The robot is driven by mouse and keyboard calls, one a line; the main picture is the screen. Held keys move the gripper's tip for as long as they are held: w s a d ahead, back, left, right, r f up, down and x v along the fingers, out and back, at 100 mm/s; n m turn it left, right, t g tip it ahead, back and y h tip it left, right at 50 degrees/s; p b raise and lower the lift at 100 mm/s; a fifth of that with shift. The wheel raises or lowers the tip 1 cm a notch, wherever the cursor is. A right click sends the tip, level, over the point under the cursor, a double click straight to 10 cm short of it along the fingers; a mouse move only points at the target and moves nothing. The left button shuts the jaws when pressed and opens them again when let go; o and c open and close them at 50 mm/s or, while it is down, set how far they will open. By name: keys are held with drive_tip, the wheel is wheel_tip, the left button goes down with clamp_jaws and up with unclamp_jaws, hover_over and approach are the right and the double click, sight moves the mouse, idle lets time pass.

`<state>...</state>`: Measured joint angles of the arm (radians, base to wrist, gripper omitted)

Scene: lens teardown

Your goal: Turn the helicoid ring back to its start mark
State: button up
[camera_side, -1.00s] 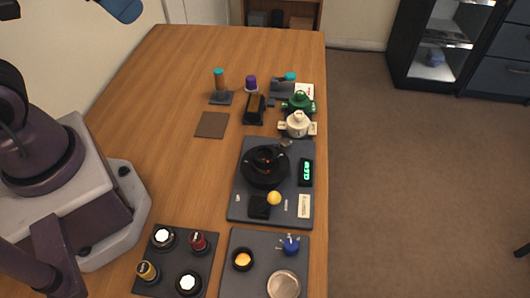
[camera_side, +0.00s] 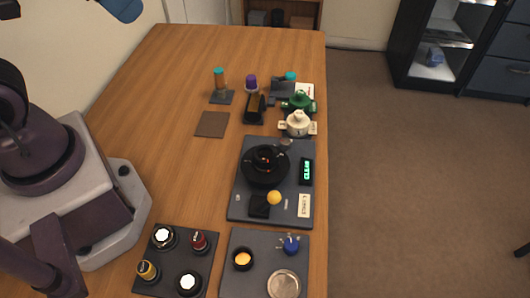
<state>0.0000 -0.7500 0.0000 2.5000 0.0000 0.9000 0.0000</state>
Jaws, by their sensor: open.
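The helicoid ring (camera_side: 253,176) is a black round part with small orange marks around its dark centre. It sits on a grey fixture plate (camera_side: 240,208) near the right edge of the table. A grey tab (camera_side: 284,145) stands at its upper right. A small display with green characters (camera_side: 306,172) is to the right of the ring; its text is too small to read surely. I cannot make out which mark is the start mark. My gripper is not in view, and nothing is seen touching the ring.
A yellow ball (camera_side: 274,198) and a black block (camera_side: 259,207) are on the plate's front part. White and green lidded pots (camera_side: 297,123) stand just behind the plate. Two dark trays of small parts (camera_side: 213,243) lie in front. The table's left middle (camera_side: 165,150) is clear.

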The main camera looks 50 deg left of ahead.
drive_tip(key=o, duration=0.4)
drive_tip(key=shift+d+f, duration=0.15)
drive_tip(key=m+g, duration=0.6)
drive_tip(key=m, duration=1.4)
approach(265, 153)
wheel_tip(265, 153, down, 9)
drive_tip(key=shift+s+f, duration=0.15)
drive_tip(key=shift+f, duration=0.05)
drive_tip(key=shift+c, duration=0.3)
drive_tip(key=c, duration=0.9)
